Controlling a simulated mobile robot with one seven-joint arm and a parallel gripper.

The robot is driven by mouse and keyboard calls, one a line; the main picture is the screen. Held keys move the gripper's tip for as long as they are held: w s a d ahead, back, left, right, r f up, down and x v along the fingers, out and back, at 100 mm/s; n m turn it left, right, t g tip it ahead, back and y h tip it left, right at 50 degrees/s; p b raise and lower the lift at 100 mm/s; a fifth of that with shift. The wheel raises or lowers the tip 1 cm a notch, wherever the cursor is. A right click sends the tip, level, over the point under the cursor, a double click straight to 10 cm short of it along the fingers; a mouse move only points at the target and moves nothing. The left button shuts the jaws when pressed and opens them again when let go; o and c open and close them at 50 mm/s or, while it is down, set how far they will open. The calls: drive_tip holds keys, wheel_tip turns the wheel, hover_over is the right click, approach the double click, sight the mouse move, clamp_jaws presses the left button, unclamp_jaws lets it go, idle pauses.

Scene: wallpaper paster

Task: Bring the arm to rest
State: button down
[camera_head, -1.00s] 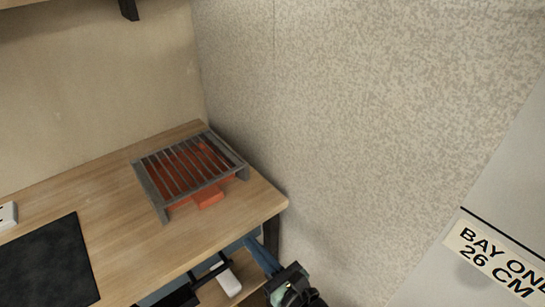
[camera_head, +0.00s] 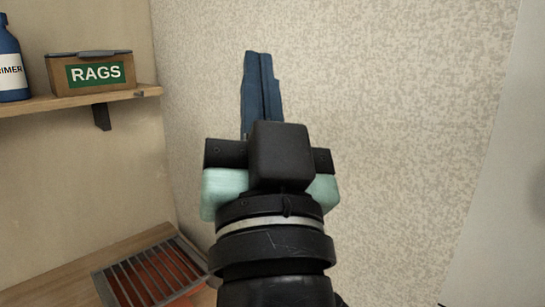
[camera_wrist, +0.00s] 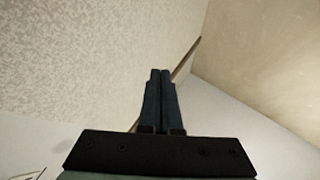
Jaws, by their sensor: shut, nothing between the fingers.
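My gripper (camera_head: 260,58) stands upright in the middle of the head view, its dark blue fingers pointing up in front of the speckled wallpapered wall. The two fingers lie together with nothing between them. In the wrist view the gripper (camera_wrist: 161,74) also shows shut and empty, with wall surfaces beyond its tips. I cannot tell how far the tips are from the wall. My black wrist and pale green gripper body hide part of the wall behind.
A wooden shelf (camera_head: 60,105) at the upper left holds a RAGS box (camera_head: 92,88) and a blue primer bottle (camera_head: 10,65). A wooden bench (camera_head: 60,284) at the lower left bears a grey slatted rack (camera_head: 105,288) over something orange-red.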

drive_tip(key=s+d+r+n+t+h, duration=0.1)
drive_tip(key=s+r+t+h, duration=0.15)
drive_tip(key=s+r, duration=0.3)
wheel_tip(320, 180, up, 18)
drive_tip(key=p, duration=1.9)
drive_tip(key=shift+s+r, duration=0.15)
drive_tip(key=shift+r, duration=0.05)
